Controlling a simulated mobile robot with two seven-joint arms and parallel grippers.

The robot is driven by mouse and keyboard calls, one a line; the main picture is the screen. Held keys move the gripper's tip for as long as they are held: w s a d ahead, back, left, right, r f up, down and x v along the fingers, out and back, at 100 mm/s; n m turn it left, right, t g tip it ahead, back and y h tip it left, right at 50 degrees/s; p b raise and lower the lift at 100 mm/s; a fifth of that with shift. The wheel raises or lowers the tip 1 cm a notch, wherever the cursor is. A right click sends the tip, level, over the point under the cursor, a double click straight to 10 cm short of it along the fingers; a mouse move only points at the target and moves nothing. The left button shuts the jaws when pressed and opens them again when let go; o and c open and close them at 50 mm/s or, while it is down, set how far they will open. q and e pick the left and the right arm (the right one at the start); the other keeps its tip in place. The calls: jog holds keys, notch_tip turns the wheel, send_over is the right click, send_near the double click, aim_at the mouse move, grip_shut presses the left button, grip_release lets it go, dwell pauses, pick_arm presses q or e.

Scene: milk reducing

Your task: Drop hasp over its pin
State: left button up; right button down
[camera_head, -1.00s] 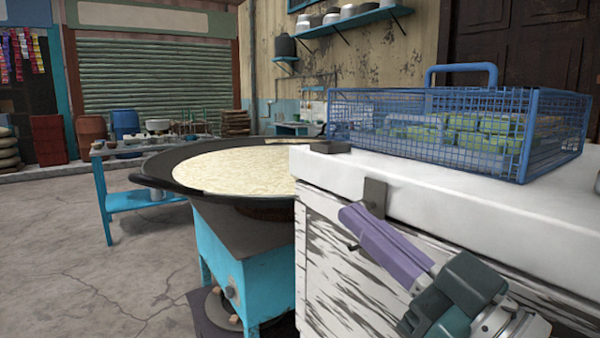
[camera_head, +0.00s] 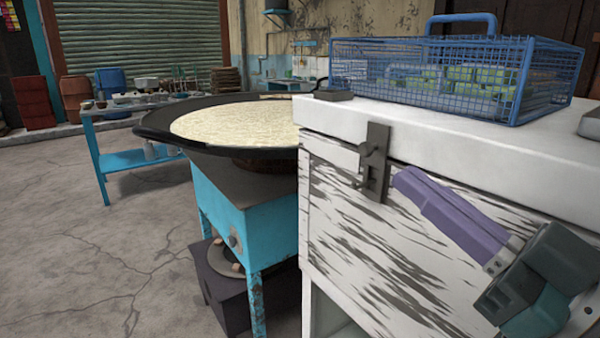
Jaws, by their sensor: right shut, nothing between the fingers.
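The dark metal hasp (camera_head: 376,150) hangs from the white lid at the front of the white, worn wooden chest (camera_head: 350,235). It lies down flat along the chest's front, over a darker plate. A small knob-like pin (camera_head: 366,149) shows at the hasp's left side; whether it passes through the hasp is too small to tell. My right gripper (camera_head: 402,178), with purple fingers, is shut and empty just right of the hasp's lower part, with a small gap seen between them. My left gripper is not in view.
A blue wire basket (camera_head: 440,60) with green and pale packs stands on the lid (camera_head: 470,135). Left of the chest, a wide dark pan (camera_head: 155,128) of pale milk sits on a blue stove (camera_head: 225,215). The concrete floor at left is clear.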

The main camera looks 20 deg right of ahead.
jog(key=shift+s+d, duration=0.65)
jog(key=shift+s, duration=0.15)
jog(key=s+a+f+m+g+h+p, duration=0.2)
jog(key=s+m+g+h+p, duration=0.2)
jog(key=s+g+h+p, duration=0.75)
jog(key=s+r+g+y+p, duration=0.1)
jog(key=s+r+g+p, duration=0.1)
jog(key=r+p, duration=1.6)
jog(key=s+r+g+y+p, duration=0.2)
jog(key=r+g+p, duration=0.1)
jog(key=r+p, duration=1.6)
jog(key=p, duration=0.3)
jog(key=shift+s+d+r, duration=0.2)
jog(key=shift+r, duration=0.05)
